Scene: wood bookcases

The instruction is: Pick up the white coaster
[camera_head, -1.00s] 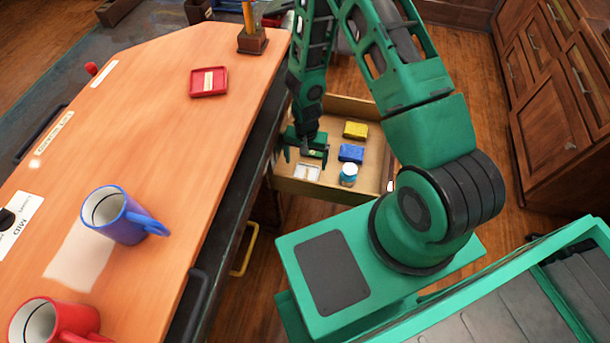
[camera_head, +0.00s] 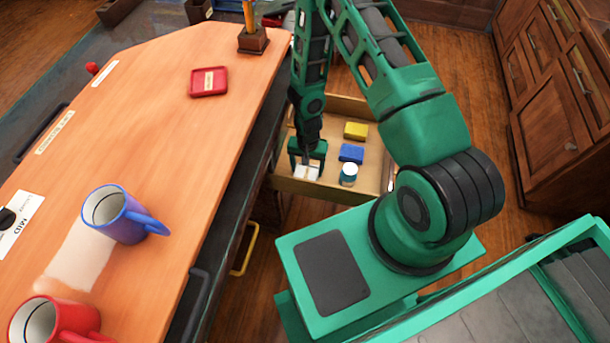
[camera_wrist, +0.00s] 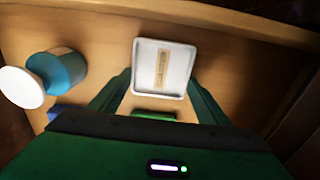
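The white coaster (camera_head: 307,173) lies in the open drawer (camera_head: 330,190), near its front left corner. It is square with a raised rim and a tan label, seen clearly in the wrist view (camera_wrist: 176,84). My gripper (camera_head: 308,160) is down in the drawer just over the coaster and hides part of it in the head view. In the wrist view my gripper (camera_wrist: 160,88) has its green fingers apart, one on each side of the coaster. Whether the fingers touch it cannot be told.
A blue-and-white bottle (camera_head: 348,174), a blue block (camera_head: 351,153) and a yellow block (camera_head: 356,131) are in the drawer to the right. The desk (camera_head: 170,150) at left carries a red coaster (camera_head: 208,82), a blue mug (camera_head: 118,215) and a red mug (camera_head: 55,320).

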